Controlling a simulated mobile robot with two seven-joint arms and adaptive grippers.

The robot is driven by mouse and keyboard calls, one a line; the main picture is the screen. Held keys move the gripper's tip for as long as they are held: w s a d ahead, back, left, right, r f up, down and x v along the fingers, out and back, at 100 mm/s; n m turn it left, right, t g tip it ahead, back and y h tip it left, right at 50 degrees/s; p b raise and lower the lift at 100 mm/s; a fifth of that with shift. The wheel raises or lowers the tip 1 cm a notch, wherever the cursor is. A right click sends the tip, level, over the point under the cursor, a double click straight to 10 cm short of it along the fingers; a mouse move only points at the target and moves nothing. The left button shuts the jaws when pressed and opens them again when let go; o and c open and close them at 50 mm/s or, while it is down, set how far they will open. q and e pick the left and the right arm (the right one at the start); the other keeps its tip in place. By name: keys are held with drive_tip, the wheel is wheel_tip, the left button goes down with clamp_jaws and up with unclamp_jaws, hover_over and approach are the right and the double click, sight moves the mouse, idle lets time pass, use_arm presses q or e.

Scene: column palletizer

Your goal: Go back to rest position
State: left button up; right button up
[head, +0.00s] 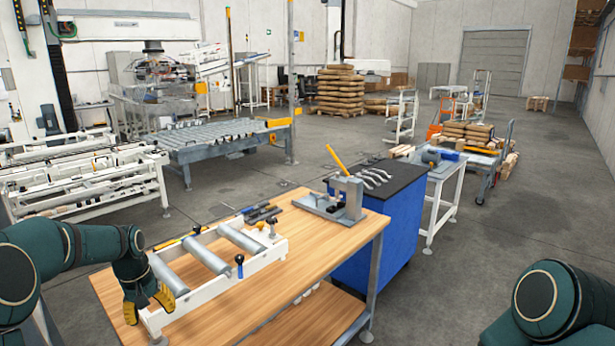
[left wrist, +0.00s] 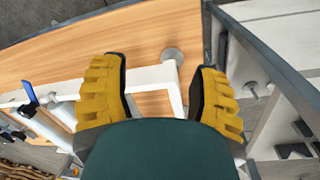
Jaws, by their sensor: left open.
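My left gripper (head: 148,304) is at the near left end of the white roller frame (head: 192,310), which lies on the wooden workbench (head: 318,252). Its yellow fingers are apart. In the left wrist view the open left gripper (left wrist: 160,72) has a white corner of the roller frame (left wrist: 152,76) showing between its fingers. I cannot tell whether they touch it. The frame carries grey rollers (head: 203,254). My right gripper is out of view; only part of my right arm shows at the lower right of the head view.
A grey fixture with a yellow lever (head: 347,190) stands at the bench's far right corner. A blue cabinet (head: 385,235) stands beside the bench. White frames (head: 90,185) are stacked at the left. Open floor (head: 530,200) lies to the right.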

use_arm(q)
drive_tip(key=s+d+f+m+h+b, duration=0.15)
drive_tip(key=s+d+f, duration=0.25)
drive_tip(key=d+f, duration=0.6)
drive_tip(key=s+d+f+m+h, duration=0.15)
drive_tip(key=s+d+f, duration=0.25)
drive_tip(key=d+f, duration=0.65)
drive_tip(key=s+d+f, duration=0.2)
drive_tip(key=s+d, duration=0.2)
drive_tip(key=s, duration=0.2)
drive_tip(key=s+d+f+m+t, duration=0.1)
drive_tip(key=s+d+f, duration=0.1)
drive_tip(key=s+d, duration=0.3)
drive_tip(key=s, duration=0.2)
drive_tip(key=shift+s+f, duration=0.3)
